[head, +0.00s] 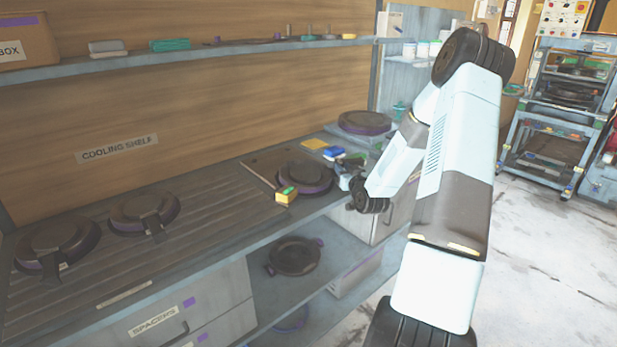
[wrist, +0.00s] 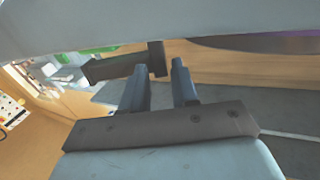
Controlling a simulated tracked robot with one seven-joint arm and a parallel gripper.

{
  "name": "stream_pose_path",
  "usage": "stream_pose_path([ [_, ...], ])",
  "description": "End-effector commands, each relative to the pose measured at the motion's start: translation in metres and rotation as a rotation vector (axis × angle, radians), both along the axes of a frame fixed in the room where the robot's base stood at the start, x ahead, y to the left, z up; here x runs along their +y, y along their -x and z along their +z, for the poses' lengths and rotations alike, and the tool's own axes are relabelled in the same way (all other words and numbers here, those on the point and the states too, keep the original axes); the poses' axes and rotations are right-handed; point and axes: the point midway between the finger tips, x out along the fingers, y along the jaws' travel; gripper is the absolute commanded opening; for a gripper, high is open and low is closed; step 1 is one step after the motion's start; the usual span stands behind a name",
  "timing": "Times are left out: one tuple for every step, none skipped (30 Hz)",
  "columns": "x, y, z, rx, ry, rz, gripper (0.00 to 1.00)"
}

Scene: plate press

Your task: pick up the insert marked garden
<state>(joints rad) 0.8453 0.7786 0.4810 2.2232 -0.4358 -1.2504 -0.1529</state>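My gripper (wrist: 162,65) shows in the wrist view with its two grey fingers apart. A dark bar with an upright end piece (wrist: 157,59) shows at the fingertips, partly behind the left finger; I cannot tell whether it touches them. In the head view my arm bends down to the bench, and its wrist end is beside small coloured pieces at the bench's right end. I can read no "garden" mark on anything, so I cannot tell which piece is that insert. Small candidates are a blue and yellow piece (head: 334,153) and a yellow block with a green top (head: 286,195).
Dark round plates lie on the ribbed cooling bench (head: 200,245), with one purple-rimmed plate (head: 304,178) near the coloured pieces. A shelf above (head: 150,65) holds small items. A rack (head: 555,120) stands at the right. The floor (head: 545,260) is clear.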

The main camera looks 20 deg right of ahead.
Motion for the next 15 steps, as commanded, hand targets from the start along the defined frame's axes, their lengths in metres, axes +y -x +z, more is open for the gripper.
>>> stream_pose_path([
  [-0.0001, 0.0001, 0.0001, 0.000, 0.000, 0.000, 0.24],
  [-0.0001, 0.0001, 0.0000, 0.000, 0.000, 0.000, 0.21],
  [-0.0001, 0.0001, 0.0001, 0.000, 0.000, 0.000, 0.17],
  [-0.0001, 0.0001, 0.0001, 0.000, 0.000, 0.000, 0.14],
  [-0.0002, 0.0001, 0.0001, 0.000, 0.000, 0.000, 0.11],
  [-0.0002, 0.0001, 0.0001, 0.000, 0.000, 0.000, 0.08],
  [-0.0002, 0.0001, 0.0001, 0.000, 0.000, 0.000, 0.05],
  [-0.0002, 0.0001, 0.0001, 0.000, 0.000, 0.000, 0.02],
  [-0.0002, 0.0001, 0.0001, 0.000, 0.000, 0.000, 0.00],
  [-0.0002, 0.0002, 0.0001, 0.000, 0.000, 0.000, 0.00],
  [-0.0002, 0.0002, 0.0001, 0.000, 0.000, 0.000, 0.00],
  [-0.0002, 0.0002, 0.0001, 0.000, 0.000, 0.000, 0.00],
  [-0.0002, 0.0002, 0.0001, 0.000, 0.000, 0.000, 0.00],
  [-0.0002, 0.0002, 0.0001, 0.000, 0.000, 0.000, 0.00],
  [-0.0002, 0.0002, 0.0001, 0.000, 0.000, 0.000, 0.00],
])
